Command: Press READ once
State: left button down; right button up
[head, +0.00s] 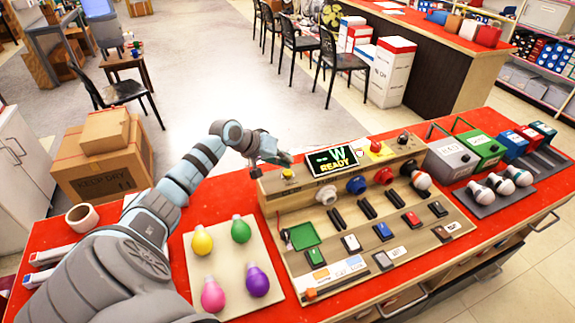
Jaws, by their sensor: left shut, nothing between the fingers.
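A wooden test panel (370,222) stands on the red table. A yellow button (287,173) sits on a grey base at the panel's upper left. I cannot read a READ label on any button. My left gripper (286,159) is shut and empty, just above and behind this yellow button, left of the display. A gap or contact with the button is hard to tell. My right gripper is not in view.
A red and yellow control (376,148) sits right of the display. Coloured bulbs stand on a pale board (236,297) left of the panel. White bulbs rest on a dark tray (482,207) at right. Silver and green boxes (482,148) stand behind it.

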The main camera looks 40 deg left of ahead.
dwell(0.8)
pick_arm(q)
jog(key=shift+f, duration=0.4)
jog(key=shift+f, duration=0.45)
dwell(0.4)
jog(key=shift+r, duration=0.1)
jog(key=shift+r+p, duration=0.8)
jog(key=shift+p, duration=0.1)
